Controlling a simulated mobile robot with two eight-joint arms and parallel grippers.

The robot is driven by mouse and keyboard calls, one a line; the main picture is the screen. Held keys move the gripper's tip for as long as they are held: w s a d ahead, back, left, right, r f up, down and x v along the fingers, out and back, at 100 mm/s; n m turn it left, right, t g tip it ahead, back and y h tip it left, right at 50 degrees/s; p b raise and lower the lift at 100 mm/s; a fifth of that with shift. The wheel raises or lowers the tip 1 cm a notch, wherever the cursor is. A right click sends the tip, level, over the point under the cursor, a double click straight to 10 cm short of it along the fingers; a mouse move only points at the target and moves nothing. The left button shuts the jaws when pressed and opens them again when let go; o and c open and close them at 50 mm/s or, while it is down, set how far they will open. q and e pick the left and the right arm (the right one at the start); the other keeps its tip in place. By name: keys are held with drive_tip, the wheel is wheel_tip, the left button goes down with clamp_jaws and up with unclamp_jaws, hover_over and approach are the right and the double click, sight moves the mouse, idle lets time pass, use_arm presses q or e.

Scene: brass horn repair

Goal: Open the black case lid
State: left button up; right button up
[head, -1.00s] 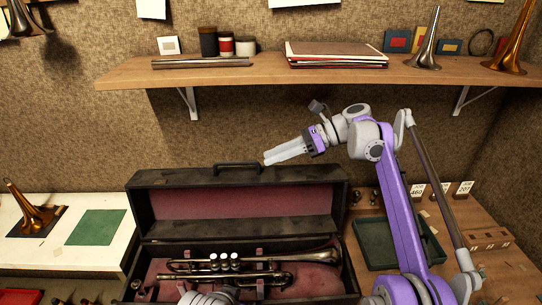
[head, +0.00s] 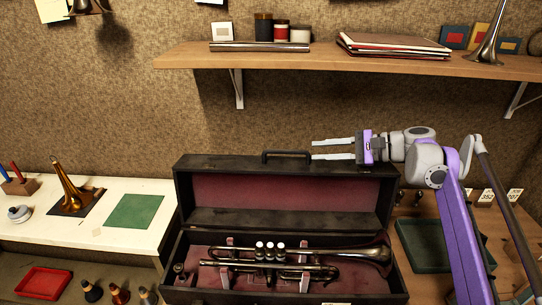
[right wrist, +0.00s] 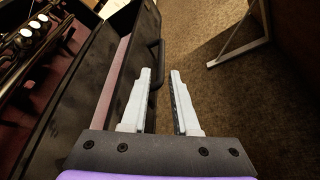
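The black case (head: 290,290) stands on the bench with its lid (head: 285,165) raised, showing a dark red lining. A trumpet (head: 270,258) lies inside the case. The lid's handle (head: 286,154) is on the raised lid's top edge; it also shows in the right wrist view (right wrist: 156,62). My right gripper (head: 318,149) is open and empty, just to the right of the handle. In the right wrist view its two fingers (right wrist: 160,80) are parted beside the lid's outer face, near the handle. My left gripper is not in view.
A wooden shelf (head: 370,60) with jars and folders runs above the lid, on a bracket (head: 238,88). A green tray (head: 425,247) sits right of the case. A white bench (head: 110,238) with a brass horn (head: 72,190) and green mat (head: 135,211) is at left.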

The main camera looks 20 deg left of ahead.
sight(293, 152)
drive_tip(key=shift+w+a+f, duration=0.1)
drive_tip(key=shift+w+a, duration=0.05)
drive_tip(key=shift+a, duration=0.05)
drive_tip(key=x, duration=0.9)
drive_tip(key=shift+w+a+f, duration=0.1)
drive_tip(key=shift+w+a, duration=0.05)
drive_tip(key=shift+a, duration=0.2)
clamp_jaws()
idle(0.9)
